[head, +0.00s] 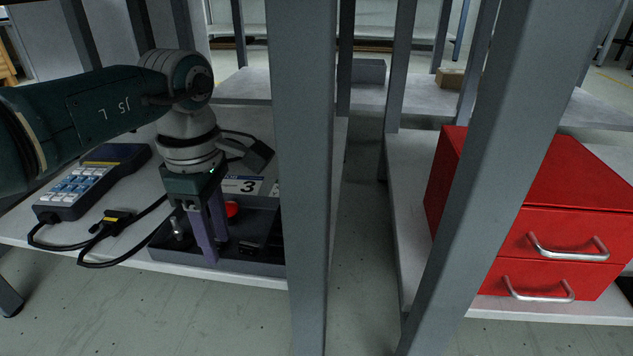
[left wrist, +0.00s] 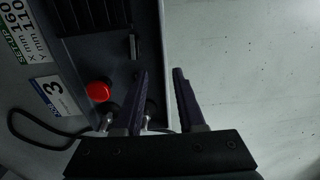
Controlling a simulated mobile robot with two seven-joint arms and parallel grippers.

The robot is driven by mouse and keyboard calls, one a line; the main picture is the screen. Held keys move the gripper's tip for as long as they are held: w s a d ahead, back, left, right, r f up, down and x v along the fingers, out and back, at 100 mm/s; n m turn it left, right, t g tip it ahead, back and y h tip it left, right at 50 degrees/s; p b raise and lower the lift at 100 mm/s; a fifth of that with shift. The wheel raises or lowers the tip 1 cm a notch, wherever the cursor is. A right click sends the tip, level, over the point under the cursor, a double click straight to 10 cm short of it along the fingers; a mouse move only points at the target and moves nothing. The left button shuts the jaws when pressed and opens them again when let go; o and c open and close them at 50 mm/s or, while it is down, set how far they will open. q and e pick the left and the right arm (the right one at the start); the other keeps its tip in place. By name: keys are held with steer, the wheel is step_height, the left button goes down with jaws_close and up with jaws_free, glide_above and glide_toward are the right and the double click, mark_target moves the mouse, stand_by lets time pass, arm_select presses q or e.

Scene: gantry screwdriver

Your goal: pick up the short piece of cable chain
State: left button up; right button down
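A dark ribbed piece (left wrist: 88,14) at the top of the left wrist view may be the short cable chain; I cannot be sure. In the head view, dark items (head: 262,226) lie at the right of a grey tray (head: 215,264), too dim to tell apart. My left gripper (head: 216,251) points down at the tray's front part. In the left wrist view its two purple fingers (left wrist: 160,72) are apart with nothing between them. One finger is over the tray and the other is beyond its edge. My right gripper is not in view.
A red round knob (head: 232,208) and small metal parts (head: 178,229) are by the fingers. A keypad pendant (head: 92,180) with black cables lies left. A grey post (head: 305,180) stands right of the tray. A red drawer cabinet (head: 560,210) stands on the right shelf.

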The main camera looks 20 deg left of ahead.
arm_select(q)
step_height(320, 180, down, 2)
steer(key=shift+s+b, duration=0.1)
steer(key=shift+b, duration=0.25)
steer(key=shift+s+f, duration=0.3)
steer(key=shift+s, duration=0.05)
steer(key=shift+w+r, duration=0.1)
steer(key=shift+w, duration=0.2)
steer(key=shift+c, duration=1.3)
steer(key=shift+s, duration=0.15)
jaws_close()
